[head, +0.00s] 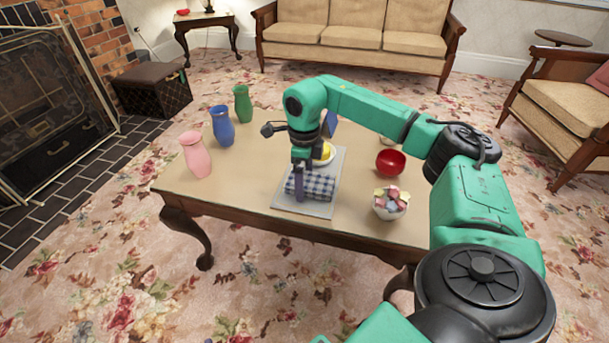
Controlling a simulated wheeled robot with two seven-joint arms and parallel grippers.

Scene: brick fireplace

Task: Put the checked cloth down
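The blue-and-white checked cloth (319,187) is a folded bundle at the front part of a light grey tray (288,208) on the wooden table (238,178). My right gripper (299,186) points down at the cloth's left part. One finger shows in front of the cloth; the other finger is hidden, so I cannot tell how far the fingers are closed. The cloth is on or just above the tray; I cannot see a clear gap. My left gripper is not in view.
Behind the cloth is a white dish (327,159) with something yellow. Pink (195,155), blue (222,126) and green (243,104) vases stand left. Table space between vases and tray is clear.

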